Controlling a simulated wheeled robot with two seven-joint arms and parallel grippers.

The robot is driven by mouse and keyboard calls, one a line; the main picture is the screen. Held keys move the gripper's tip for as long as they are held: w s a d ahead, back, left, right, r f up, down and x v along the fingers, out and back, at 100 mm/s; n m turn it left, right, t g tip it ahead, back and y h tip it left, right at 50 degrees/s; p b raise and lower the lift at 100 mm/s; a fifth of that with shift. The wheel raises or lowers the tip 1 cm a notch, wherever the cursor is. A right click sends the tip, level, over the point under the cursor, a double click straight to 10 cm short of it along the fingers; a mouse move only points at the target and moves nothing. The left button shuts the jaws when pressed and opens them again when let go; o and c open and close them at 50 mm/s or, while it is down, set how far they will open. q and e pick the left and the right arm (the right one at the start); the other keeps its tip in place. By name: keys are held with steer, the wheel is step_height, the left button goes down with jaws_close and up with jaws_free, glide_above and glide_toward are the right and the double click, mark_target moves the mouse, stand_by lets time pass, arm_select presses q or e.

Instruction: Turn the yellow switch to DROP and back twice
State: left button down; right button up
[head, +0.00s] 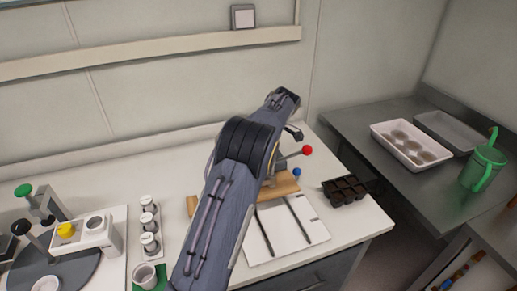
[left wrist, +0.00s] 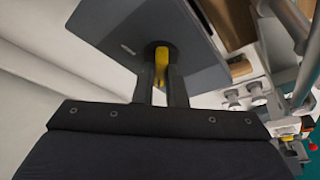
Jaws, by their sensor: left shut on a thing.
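The yellow switch (left wrist: 161,62) shows in the left wrist view as a narrow yellow piece by a dark opening in a grey housing (left wrist: 125,35). My left gripper (left wrist: 160,88) has its two dark fingers on either side of it, shut on it. The lettering on the housing is too small to read, so the switch's setting cannot be told. In the head view my left arm (head: 222,205) reaches up from the bottom across the bench and hides the switch and the fingers. My right gripper is in neither view.
The white bench (head: 335,225) holds a white board (head: 300,238), a black cell tray (head: 345,190) and a red-knobbed lever (head: 307,150) close to my arm. White-capped vials (head: 149,222) stand left of it. A grey side bench (head: 365,125) holds trays and a green can (head: 483,168).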

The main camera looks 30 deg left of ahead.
arm_select(q)
steer(key=c, duration=1.5)
jaws_free()
steer(key=v, duration=0.8)
steer(key=shift+b, duration=0.4)
steer(key=shift+a, duration=0.1)
